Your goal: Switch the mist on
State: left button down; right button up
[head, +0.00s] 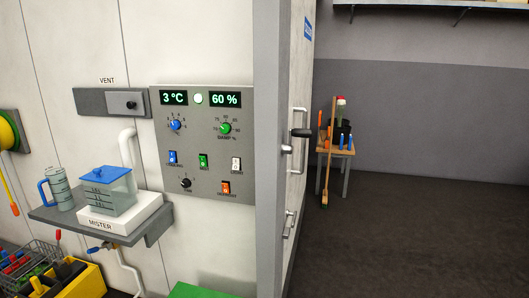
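A grey control panel (216,188) is on the white wall in the head view. It has a blue rocker switch (172,158), a green rocker switch (203,161), a white rocker switch (236,164) and an orange rocker switch (226,188). Their small labels are hard to read, and I cannot tell which positions they are in. Displays above read 3 °C and 60 %, beside a blue knob (175,125) and a green knob (225,128). A white mister (122,216) with a blue-lidded clear tank (106,191) stands on a wall shelf. Neither gripper is in view.
The grey shelf (160,233) juts out left of the panel, with a measuring jug (58,190) on it. A yellow tool box (82,284) and wire basket are below. An open door (296,105) stands right of the panel. Dark floor beyond is mostly clear.

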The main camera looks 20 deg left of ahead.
aim_at(203, 161)
jog(key=z, duration=0.05)
jog(key=i, duration=1.1)
jog(key=u, duration=0.5)
